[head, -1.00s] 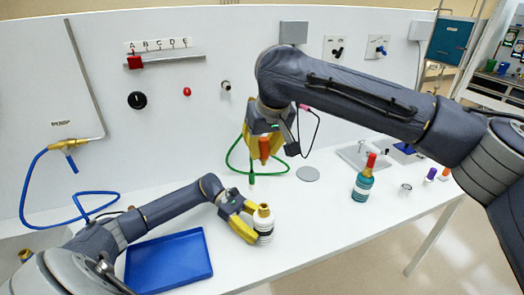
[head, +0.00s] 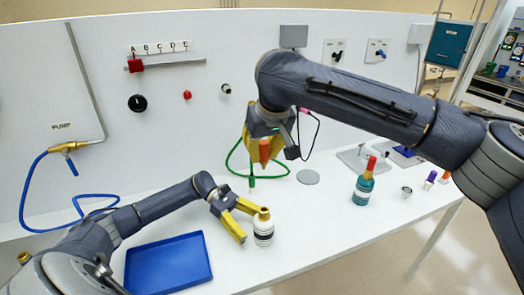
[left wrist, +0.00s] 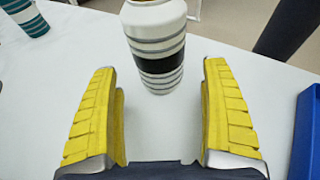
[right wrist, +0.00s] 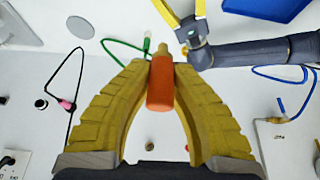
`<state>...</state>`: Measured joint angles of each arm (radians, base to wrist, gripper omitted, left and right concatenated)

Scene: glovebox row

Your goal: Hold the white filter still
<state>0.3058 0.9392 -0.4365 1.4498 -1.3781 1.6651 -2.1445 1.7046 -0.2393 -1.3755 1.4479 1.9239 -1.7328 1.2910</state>
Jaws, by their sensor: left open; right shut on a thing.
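The white filter (head: 263,232), a cylinder with a black band, thin grey rings and a gold top, stands upright on the bench. It also shows in the left wrist view (left wrist: 157,50), its top cut off by the frame. My left gripper (head: 251,224) is open and empty, its yellow fingers on the left side of the filter. In the left wrist view the filter stands just beyond the fingertips, between their lines, apart from both. My right gripper (right wrist: 150,80) is shut on an orange cylinder (right wrist: 160,87) with a gold tip, held above the bench.
A blue tray (head: 168,263) lies left of the filter. A teal bottle (head: 363,188) with a red top stands to the right, with small capped items beyond. A green hose (head: 262,176) lies behind.

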